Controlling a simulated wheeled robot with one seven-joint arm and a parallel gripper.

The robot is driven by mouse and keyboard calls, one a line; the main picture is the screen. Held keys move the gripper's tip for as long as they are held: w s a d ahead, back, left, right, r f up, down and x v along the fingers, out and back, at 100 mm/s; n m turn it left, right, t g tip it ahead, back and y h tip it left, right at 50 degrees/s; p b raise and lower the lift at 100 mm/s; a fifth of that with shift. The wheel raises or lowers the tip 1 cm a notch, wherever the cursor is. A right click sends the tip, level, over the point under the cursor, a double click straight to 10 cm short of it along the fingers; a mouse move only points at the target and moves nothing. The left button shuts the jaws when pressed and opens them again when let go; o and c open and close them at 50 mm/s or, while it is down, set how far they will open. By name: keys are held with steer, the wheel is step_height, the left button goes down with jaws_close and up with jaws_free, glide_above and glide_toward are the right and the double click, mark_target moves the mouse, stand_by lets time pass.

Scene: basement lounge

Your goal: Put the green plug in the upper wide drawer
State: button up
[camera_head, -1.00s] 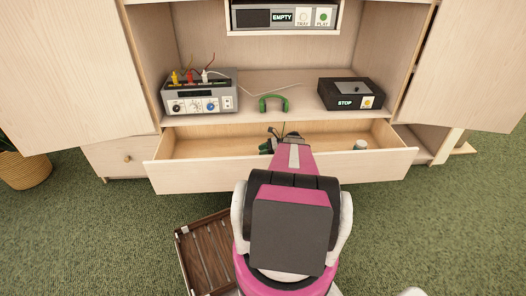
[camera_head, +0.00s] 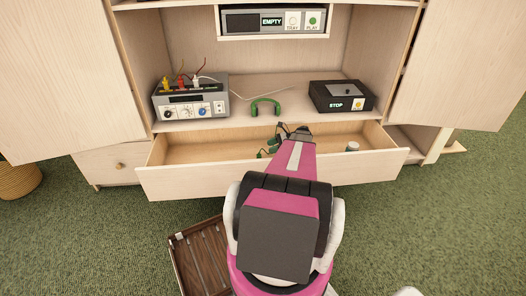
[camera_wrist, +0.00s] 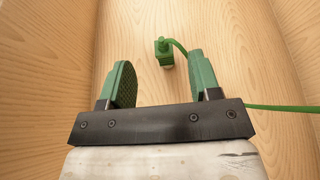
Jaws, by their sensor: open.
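The upper wide drawer (camera_head: 270,182) is pulled open below the cabinet shelf, and its wooden floor and walls fill the wrist view (camera_wrist: 50,60). The green plug (camera_wrist: 163,47) is in the drawer, just beyond my fingertips and between their lines. Its green cable (camera_wrist: 285,107) curves behind the right finger and runs out to the right. My gripper (camera_wrist: 163,72) is open with green finger pads, and nothing is between them. In the head view my arm hides part of the drawer, and the plug is hard to tell from the green fingers.
A small grey-green item (camera_head: 352,147) stands in the drawer's right part. A wooden crate (camera_head: 203,262) lies on the carpet.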

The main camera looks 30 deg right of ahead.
steer(key=shift+v, duration=1.3)
